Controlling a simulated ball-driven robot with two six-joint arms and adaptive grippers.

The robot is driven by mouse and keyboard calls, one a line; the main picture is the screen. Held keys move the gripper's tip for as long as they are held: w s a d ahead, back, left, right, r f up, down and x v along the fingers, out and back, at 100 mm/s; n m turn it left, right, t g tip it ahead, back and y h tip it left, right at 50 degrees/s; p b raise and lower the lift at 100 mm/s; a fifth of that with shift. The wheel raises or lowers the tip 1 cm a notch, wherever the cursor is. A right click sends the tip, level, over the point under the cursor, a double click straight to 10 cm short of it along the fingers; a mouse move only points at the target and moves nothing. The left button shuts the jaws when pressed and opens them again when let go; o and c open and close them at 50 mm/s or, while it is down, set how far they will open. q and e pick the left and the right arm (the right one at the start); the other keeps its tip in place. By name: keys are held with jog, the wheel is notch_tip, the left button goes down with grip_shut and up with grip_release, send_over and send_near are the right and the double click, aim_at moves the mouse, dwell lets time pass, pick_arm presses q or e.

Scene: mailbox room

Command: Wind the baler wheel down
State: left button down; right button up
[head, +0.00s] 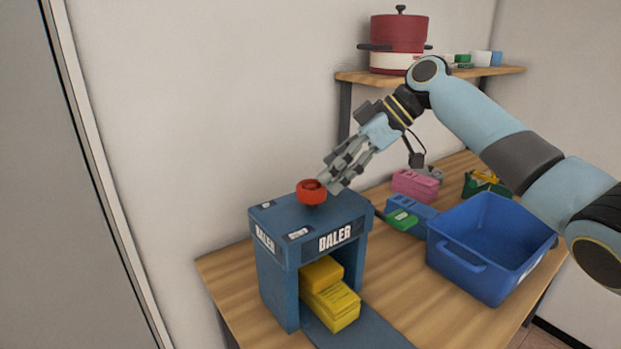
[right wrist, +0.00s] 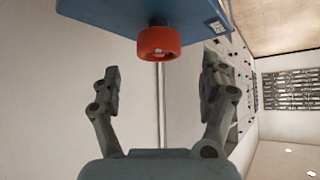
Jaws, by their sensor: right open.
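The blue baler (head: 275,253) stands on the wooden table, with a red wheel (head: 311,192) on its top. Yellow bundles (head: 332,303) are stacked inside its open front. My right gripper (head: 335,176) is just up and to the right of the wheel in the head view. In the right wrist view, its two fingers (right wrist: 160,88) are spread apart and empty. The red wheel (right wrist: 159,44) shows beyond the fingertips, between them and apart from both. The baler's blue top (right wrist: 120,12) is at the upper edge there. My left gripper is in neither view.
A blue bin (head: 470,272) stands on the table (head: 395,317) right of the baler. Pink (head: 415,185), blue and green items lie behind it. A shelf (head: 485,72) above holds a red pot (head: 399,36). A wall stands behind the baler; the space left of it is clear.

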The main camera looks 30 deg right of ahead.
aim_at(312, 185)
jog(key=x, duration=0.3)
jog(key=shift+w+a+f+p, duration=0.1)
jog(key=shift+w+a+p, duration=0.15)
jog(key=shift+p, duration=0.1)
jog(key=shift+x, duration=1.1)
jog(key=shift+s+d+f, duration=0.1)
jog(key=shift+s, duration=0.05)
jog(key=c, duration=1.2)
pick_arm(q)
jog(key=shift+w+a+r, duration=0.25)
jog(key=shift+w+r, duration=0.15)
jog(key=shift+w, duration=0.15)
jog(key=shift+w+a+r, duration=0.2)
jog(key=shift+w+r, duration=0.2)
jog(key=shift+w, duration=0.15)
pick_arm(e)
jog(key=shift+o, duration=0.2)
pick_arm(q)
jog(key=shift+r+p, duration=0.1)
jog(key=shift+p, duration=0.2)
